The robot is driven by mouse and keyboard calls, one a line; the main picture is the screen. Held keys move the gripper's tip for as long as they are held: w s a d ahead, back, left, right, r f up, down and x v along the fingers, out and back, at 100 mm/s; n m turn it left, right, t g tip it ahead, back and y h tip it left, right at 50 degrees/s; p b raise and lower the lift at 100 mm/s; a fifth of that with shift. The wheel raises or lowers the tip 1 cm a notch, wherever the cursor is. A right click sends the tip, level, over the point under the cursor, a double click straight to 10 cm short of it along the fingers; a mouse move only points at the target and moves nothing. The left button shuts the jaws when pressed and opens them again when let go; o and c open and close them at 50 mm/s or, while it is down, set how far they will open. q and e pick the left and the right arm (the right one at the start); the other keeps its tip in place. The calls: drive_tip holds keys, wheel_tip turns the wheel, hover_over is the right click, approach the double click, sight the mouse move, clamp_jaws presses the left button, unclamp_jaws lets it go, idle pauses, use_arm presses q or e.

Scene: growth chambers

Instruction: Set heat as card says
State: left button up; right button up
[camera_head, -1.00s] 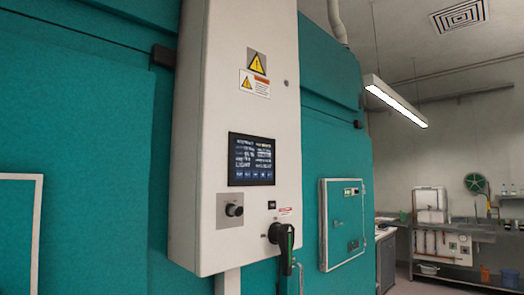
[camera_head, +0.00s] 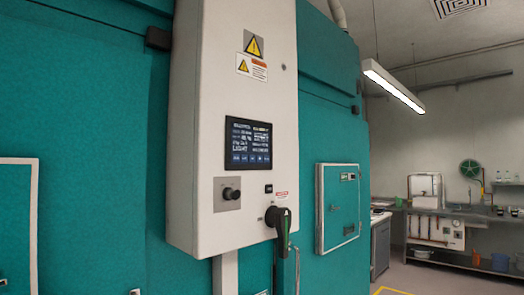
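A tall white control cabinet (camera_head: 208,100) is mounted on the teal chamber wall. Its dark touchscreen (camera_head: 248,144) is lit with rows of text and a row of buttons, too small to read. Below the screen, a black round knob (camera_head: 231,193) sits on a grey plate. A black rotary handle (camera_head: 280,226) with a green part is at the cabinet's lower right. No card can be made out with certainty. Neither of my grippers is in view.
Teal chamber walls (camera_head: 90,140) fill the left. A small teal hatch (camera_head: 341,208) is right of the cabinet. A sink bench (camera_head: 430,209) stands at the far right, with open floor (camera_head: 405,272) before it.

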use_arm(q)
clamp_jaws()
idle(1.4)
